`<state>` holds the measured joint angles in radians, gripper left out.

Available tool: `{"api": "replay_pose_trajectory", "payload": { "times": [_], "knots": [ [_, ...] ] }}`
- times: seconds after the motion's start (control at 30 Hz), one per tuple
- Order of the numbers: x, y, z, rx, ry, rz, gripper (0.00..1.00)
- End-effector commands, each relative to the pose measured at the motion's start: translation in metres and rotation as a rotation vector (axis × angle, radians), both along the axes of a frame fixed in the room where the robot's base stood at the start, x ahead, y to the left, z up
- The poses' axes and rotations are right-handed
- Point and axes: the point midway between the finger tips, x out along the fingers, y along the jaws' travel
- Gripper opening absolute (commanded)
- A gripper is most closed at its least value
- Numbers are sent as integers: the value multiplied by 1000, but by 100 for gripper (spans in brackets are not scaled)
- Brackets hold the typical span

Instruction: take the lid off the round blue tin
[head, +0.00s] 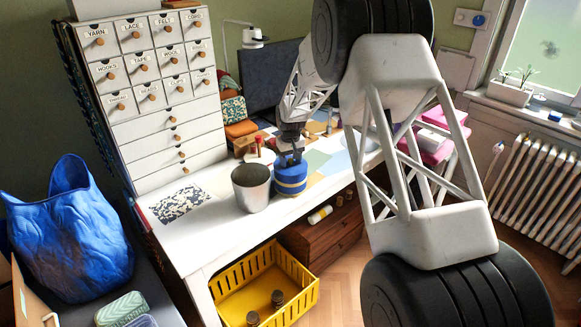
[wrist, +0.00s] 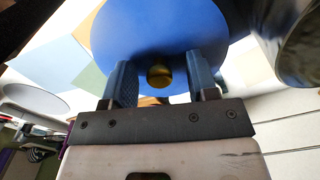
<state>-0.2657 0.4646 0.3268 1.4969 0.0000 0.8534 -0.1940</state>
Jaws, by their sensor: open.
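The round blue tin (head: 291,182) stands on the white worktop, with a yellowish band around its side. Its blue lid (wrist: 155,32) fills the top middle of the wrist view, with a small brass-coloured knob (wrist: 159,75) on it. My gripper (wrist: 161,76) is open, with one finger on each side of the knob and a gap left on both sides. In the head view my gripper (head: 290,157) is right over the tin, pointing down. Whether the fingertips touch the lid is not clear.
A grey metal cup (head: 251,188) stands close to the tin's left, and shows at the upper right of the wrist view (wrist: 300,40). The drawer cabinet (head: 165,90) rises at the left. A yellow crate (head: 290,306) is on the floor. The worktop's front left is clear apart from a patterned sheet (head: 180,204).

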Motion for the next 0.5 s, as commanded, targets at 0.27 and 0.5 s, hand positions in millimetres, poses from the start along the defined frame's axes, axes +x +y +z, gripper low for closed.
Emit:
{"api": "replay_pose_trajectory", "payload": {
  "times": [0.27, 0.5],
  "knots": [
    [0, 0, 0, 0, 0, 0, 53],
    [0, 0, 0, 0, 0, 0, 24]
  ]
}}
